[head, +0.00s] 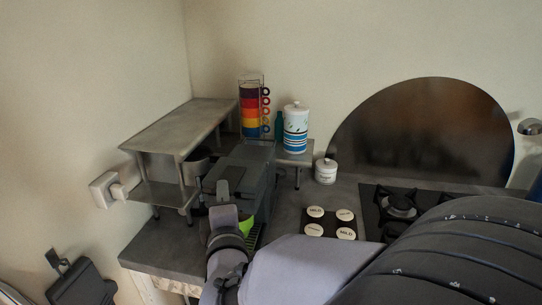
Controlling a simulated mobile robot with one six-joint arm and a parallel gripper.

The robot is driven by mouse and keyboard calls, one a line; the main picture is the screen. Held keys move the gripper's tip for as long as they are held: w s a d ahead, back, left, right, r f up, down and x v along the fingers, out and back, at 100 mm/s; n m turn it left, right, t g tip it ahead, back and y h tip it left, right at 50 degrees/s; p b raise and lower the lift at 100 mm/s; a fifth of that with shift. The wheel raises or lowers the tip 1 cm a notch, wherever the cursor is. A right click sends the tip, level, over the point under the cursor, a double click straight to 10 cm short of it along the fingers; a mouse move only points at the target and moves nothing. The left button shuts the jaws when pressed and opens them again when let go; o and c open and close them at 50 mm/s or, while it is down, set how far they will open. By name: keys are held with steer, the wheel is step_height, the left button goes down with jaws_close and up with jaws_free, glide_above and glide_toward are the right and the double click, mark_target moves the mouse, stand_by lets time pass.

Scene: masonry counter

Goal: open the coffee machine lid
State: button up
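The coffee machine (258,166) is a dark grey box on the counter, left of the middle of the head view. Its top looks closed, but the edges of the lid are hard to make out. My gripper (229,181) is at the front left of the machine, overlapping it in the picture. I cannot tell whether it touches the machine. Its fingers are dark against the dark machine, so their opening is unclear. My wrist and arm hide the machine's lower front. A bright green thing (247,224) shows partly beside my wrist.
A metal shelf (172,130) stands close on the left. Stacked coloured cups (251,109) and a blue-and-white canister (296,132) are behind the machine. A small white jar (325,171), round labelled lids (315,212) and a gas hob (398,203) are to the right.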

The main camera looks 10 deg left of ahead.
jaws_close()
stand_by(1.4)
